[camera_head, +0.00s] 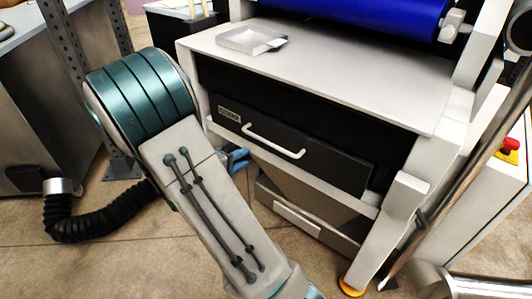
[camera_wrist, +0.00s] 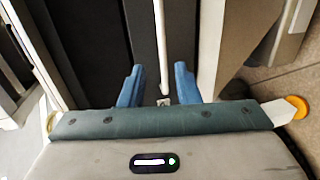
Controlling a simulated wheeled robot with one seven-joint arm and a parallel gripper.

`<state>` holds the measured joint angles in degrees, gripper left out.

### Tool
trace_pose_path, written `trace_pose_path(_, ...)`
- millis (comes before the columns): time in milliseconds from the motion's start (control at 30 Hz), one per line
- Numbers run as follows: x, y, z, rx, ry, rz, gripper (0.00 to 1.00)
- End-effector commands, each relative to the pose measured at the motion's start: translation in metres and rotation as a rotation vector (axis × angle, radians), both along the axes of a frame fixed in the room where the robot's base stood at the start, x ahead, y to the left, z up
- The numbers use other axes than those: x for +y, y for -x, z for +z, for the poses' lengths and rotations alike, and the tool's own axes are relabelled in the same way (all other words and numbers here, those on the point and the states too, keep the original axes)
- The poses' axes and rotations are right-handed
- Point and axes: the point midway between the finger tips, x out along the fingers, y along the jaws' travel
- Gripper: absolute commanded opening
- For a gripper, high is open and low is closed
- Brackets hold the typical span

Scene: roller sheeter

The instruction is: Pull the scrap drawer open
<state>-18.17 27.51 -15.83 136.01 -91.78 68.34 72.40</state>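The black drawer front (camera_head: 325,164) sits under the machine's pale top and looks shut. It has a small label plate (camera_head: 229,114), too small to read, and a white bar handle (camera_head: 273,143). I take it to be the scrap drawer. My gripper (camera_head: 238,161) is low in front of the drawer, mostly hidden by my arm in the head view. In the wrist view my gripper (camera_wrist: 160,86) is open, its blue fingers apart, one on each side of the white handle (camera_wrist: 160,45). A gap shows between each finger and the bar.
A lower bin (camera_head: 310,219) with a pale plate sits beneath the drawer. A black hose (camera_head: 100,222) lies on the floor at left. Floor in front of the machine shows free.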

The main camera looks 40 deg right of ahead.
Motion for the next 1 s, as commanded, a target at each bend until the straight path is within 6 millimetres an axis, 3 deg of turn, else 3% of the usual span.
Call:
trace_pose_path(233, -0.014, -0.012, -0.010, -0.011, 0.025, 0.031, 0.29)
trace_pose_path(700, -0.104, -0.033, -0.029, -0.009, 0.025, 0.029, 0.29)
trace_pose_path(1000, -0.129, -0.040, -0.034, -0.009, 0.022, 0.032, 0.29)
